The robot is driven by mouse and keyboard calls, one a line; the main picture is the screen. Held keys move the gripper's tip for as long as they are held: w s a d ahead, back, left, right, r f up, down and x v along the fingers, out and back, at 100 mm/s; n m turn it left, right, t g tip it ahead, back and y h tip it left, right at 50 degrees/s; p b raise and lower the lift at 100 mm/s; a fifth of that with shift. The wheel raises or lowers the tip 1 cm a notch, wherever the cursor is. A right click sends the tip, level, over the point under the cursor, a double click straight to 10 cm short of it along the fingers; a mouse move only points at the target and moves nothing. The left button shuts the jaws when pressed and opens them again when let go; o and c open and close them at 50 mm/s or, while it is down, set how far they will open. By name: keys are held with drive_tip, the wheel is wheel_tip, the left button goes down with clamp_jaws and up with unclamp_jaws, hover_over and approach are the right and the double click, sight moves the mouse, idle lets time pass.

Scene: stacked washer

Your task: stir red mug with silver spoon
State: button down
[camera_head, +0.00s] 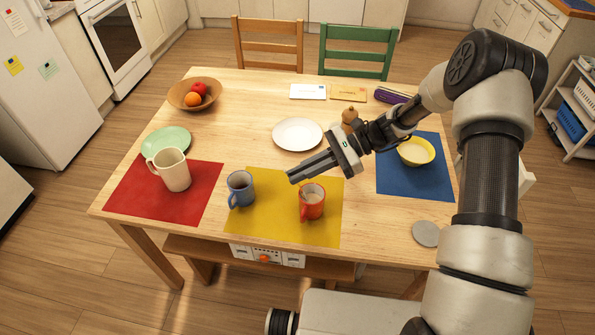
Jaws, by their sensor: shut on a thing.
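The red mug (318,208) stands upright on the yellow placemat, its handle towards the front left. Something brownish shows inside it, too small to make out. My gripper (292,177) is a little behind and above the red mug, its fingers pointing left and slightly down. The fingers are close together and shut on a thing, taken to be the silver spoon. The spoon itself cannot be made out clearly; the fingers or the mug may hide it.
A blue mug (241,193) stands left of the red mug on the yellow placemat (270,232). A cream pitcher (175,172) stands on the red placemat (200,205). A white plate (297,133) lies behind my gripper.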

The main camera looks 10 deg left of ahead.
sight(301, 187)
drive_tip(key=shift+w+d+f+b, duration=0.15)
drive_tip(key=shift+d+f+b, duration=0.15)
drive_tip(key=shift+f+b, duration=0.45)
drive_tip(key=shift+w+d+f+b, duration=0.2)
drive_tip(key=shift+d+f+b, duration=0.2)
drive_tip(key=shift+f, duration=0.6)
drive_tip(key=shift+w+d+f+b, duration=0.15)
drive_tip(key=shift+d+f+b, duration=0.1)
drive_tip(key=shift+f+b, duration=0.5)
drive_tip(key=shift+s, duration=0.1)
